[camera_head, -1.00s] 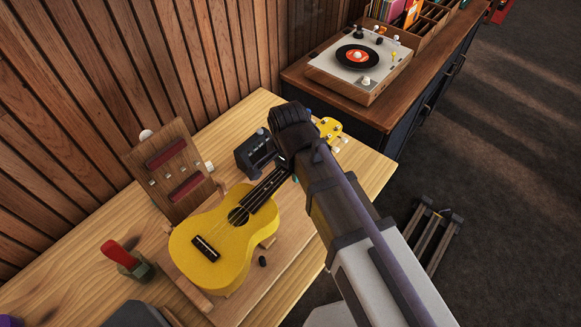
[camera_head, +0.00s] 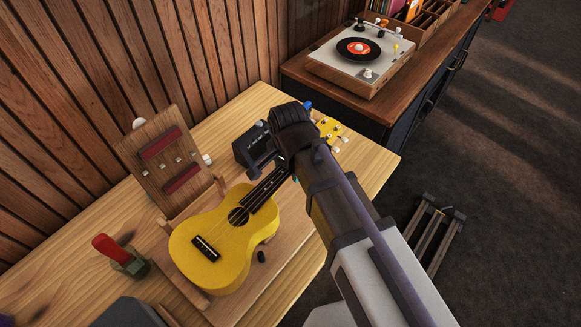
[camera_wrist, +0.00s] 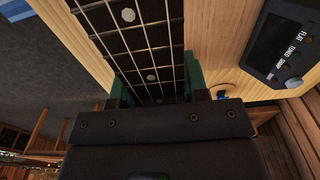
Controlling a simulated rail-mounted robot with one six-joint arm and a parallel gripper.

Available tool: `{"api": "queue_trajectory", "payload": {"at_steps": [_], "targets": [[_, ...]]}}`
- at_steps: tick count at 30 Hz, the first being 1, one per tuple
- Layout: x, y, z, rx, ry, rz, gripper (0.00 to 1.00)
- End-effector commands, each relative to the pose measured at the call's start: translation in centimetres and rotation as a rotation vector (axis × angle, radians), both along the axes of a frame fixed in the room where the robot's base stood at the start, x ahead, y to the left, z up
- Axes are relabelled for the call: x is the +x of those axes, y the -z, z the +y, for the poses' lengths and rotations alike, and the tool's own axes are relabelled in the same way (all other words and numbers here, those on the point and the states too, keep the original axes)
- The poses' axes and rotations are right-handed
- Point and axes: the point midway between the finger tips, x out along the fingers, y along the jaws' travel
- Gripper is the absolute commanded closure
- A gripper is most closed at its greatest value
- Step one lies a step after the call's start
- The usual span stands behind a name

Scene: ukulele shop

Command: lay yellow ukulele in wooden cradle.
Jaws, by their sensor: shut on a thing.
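The yellow ukulele (camera_head: 225,245) is held by the neck, its body toward the lower left and its strings facing up. My gripper (camera_head: 288,168) is shut on the neck just below the yellow headstock (camera_head: 330,130). In the wrist view, the dark fretboard (camera_wrist: 130,35) passes between the green-padded fingers of my gripper (camera_wrist: 153,78). The wooden cradle (camera_head: 189,291) is on the bench beneath the ukulele's body, which hides most of it. Whether the body touches the cradle or hangs just above it, I cannot tell.
A small black tuner box (camera_head: 254,146) stands close beside the neck and my gripper. A wooden panel with red pads (camera_head: 165,160) stands behind the body. A red-handled clamp (camera_head: 118,254) is at left. A turntable (camera_head: 350,62) is on the cabinet at the back.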

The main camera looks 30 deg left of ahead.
Motion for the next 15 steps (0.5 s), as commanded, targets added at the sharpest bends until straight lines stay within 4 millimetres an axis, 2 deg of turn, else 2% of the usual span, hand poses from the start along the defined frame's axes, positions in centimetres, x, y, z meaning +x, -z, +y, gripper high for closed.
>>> {"api": "queue_trajectory", "payload": {"at_steps": [15], "targets": [[0.0,3.7,0.0,0.000,0.000,0.001,1.00]]}}
